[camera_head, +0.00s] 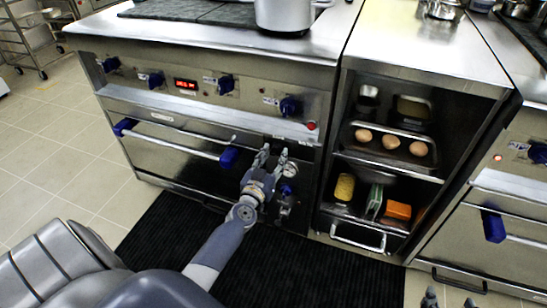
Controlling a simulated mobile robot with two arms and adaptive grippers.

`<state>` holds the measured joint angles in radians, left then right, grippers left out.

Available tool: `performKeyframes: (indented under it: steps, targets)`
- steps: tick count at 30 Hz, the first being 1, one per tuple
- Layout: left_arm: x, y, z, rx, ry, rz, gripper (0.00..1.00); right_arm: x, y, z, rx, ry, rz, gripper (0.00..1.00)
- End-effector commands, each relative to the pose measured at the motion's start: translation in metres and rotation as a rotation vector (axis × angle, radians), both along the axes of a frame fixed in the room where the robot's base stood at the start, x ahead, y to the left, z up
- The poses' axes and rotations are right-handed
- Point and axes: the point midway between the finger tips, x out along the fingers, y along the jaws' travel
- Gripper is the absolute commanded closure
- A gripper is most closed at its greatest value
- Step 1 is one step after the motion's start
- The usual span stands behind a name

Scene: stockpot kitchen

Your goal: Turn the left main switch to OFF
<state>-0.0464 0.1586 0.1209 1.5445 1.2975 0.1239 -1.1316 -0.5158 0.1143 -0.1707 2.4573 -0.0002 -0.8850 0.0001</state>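The front of the left stove (200,75) carries several blue knobs and a red display. A lower right panel holds a round gauge (290,169) and dark blue controls (286,190) below it. The main switch seems to be on this panel, but its marking is too small to read and my gripper partly covers the area. My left gripper (272,157) is in front of the panel, fingers apart and pointing at it, with nothing between them. Whether it touches the panel I cannot tell. My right gripper (450,299) shows only its fingertips at the bottom edge, apart and empty.
A blue-ended oven handle (175,140) sticks out left of my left gripper. A grey pot (285,15) stands on the stove. An open shelf unit (340,190) with eggs and sponges is to the right, then another stove (500,240). A black mat (310,265) covers the floor.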

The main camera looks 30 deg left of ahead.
Motion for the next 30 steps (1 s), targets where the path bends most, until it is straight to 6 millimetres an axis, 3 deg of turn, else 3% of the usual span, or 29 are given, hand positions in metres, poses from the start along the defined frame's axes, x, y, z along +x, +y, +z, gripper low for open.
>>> performKeyframes:
  steps: [1,3,4,17,30]
  targets:
    - [0.000,0.000,0.000,0.000,0.000,0.000,0.79,0.000,0.000,0.000,0.000,0.000,0.000,0.46]
    - [0.000,0.000,0.000,0.000,0.000,0.000,0.95,0.000,0.000,0.000,0.000,0.001,0.000,0.46]
    - [0.000,0.000,0.000,0.000,0.000,0.000,0.96,0.000,0.000,0.000,0.000,0.001,0.000,0.46]
    - [0.000,0.000,0.001,-0.062,-0.016,0.000,0.96,-0.002,-0.001,-0.002,-0.004,0.018,-0.001,0.46]
    - [0.000,0.000,0.001,-0.398,-0.097,0.000,0.96,-0.022,-0.010,-0.022,-0.034,0.147,-0.012,0.46]
